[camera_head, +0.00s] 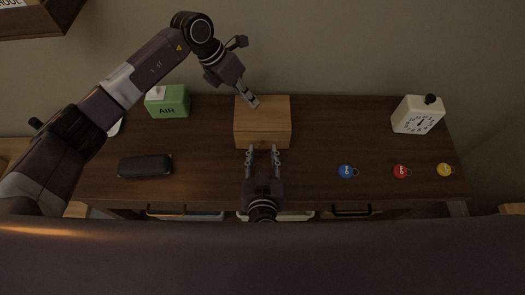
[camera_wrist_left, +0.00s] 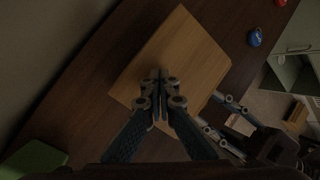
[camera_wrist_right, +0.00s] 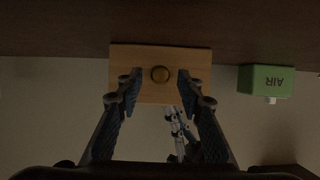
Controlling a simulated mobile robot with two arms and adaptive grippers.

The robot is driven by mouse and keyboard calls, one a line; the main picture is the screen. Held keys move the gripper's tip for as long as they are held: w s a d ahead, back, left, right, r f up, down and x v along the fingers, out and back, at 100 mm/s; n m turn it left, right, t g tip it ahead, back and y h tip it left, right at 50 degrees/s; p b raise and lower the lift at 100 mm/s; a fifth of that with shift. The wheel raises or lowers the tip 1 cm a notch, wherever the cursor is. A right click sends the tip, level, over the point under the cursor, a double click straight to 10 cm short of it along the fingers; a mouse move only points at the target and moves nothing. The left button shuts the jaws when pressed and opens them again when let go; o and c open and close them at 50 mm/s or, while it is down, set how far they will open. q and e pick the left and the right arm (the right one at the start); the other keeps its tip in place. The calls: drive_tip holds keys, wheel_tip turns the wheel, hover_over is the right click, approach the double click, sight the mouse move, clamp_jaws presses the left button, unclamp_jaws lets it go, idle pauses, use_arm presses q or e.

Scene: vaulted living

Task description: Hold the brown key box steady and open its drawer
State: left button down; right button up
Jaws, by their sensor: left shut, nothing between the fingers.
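The brown key box (camera_head: 265,112) is a light wooden block on the dark table, near the wall.
A green AIR box (camera_head: 172,103) and a dark case (camera_head: 145,166) are on the left. A white clock (camera_head: 416,115) stands at the right back. Blue (camera_head: 346,171), red (camera_head: 401,171) and yellow (camera_head: 445,169) key tags lie at the right front.

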drive_tip(key=shift+w+f, duration=0.15)
drive_tip(key=shift+w, duration=0.1)
clamp_jaws()
drive_tip(key=shift+s, duration=0.1)
